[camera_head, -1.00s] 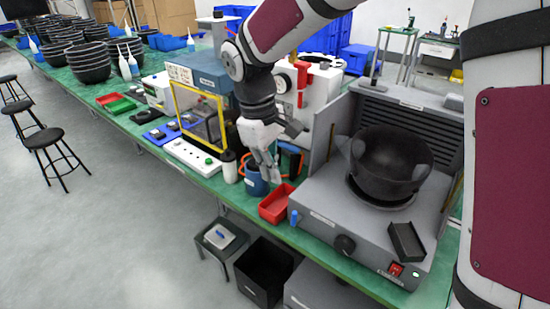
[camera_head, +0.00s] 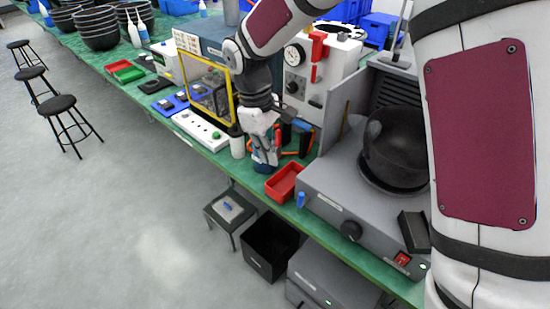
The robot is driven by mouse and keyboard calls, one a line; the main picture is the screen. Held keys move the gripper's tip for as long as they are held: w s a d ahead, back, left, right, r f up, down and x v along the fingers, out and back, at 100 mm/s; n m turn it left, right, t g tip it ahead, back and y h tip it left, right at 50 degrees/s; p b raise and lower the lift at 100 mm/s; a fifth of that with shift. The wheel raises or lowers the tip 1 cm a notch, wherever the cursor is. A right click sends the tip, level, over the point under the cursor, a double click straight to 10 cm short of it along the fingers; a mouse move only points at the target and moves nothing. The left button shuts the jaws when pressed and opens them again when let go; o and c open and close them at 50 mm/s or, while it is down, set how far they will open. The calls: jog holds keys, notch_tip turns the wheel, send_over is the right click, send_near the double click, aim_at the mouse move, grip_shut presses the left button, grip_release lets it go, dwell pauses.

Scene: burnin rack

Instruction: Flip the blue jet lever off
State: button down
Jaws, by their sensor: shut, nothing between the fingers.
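The blue jet lever (camera_head: 301,200) is a small upright blue piece at the left front corner of the grey burn-in machine (camera_head: 335,190). My gripper (camera_head: 268,158) is shut and empty. It points down over the green bench, in front of a blue cup (camera_head: 263,167) that it partly hides. It is up and to the left of the lever and apart from it, beyond the red tray. I cannot tell whether the fingers touch the cup.
A red tray (camera_head: 284,194) lies between the cup and the machine. A black bowl (camera_head: 396,150) sits on the machine. A white bottle (camera_head: 237,143) and a white control box (camera_head: 199,130) stand left of my gripper.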

jog(key=s+d+f+p, duration=0.1)
jog(key=s+d+f, duration=0.2)
jog(key=f, duration=0.5)
jog(key=shift+d+p, duration=0.35)
jog(key=shift+d, duration=0.45)
jog(key=shift+d+t+y, duration=0.15)
jog(key=shift+t+y, duration=0.15)
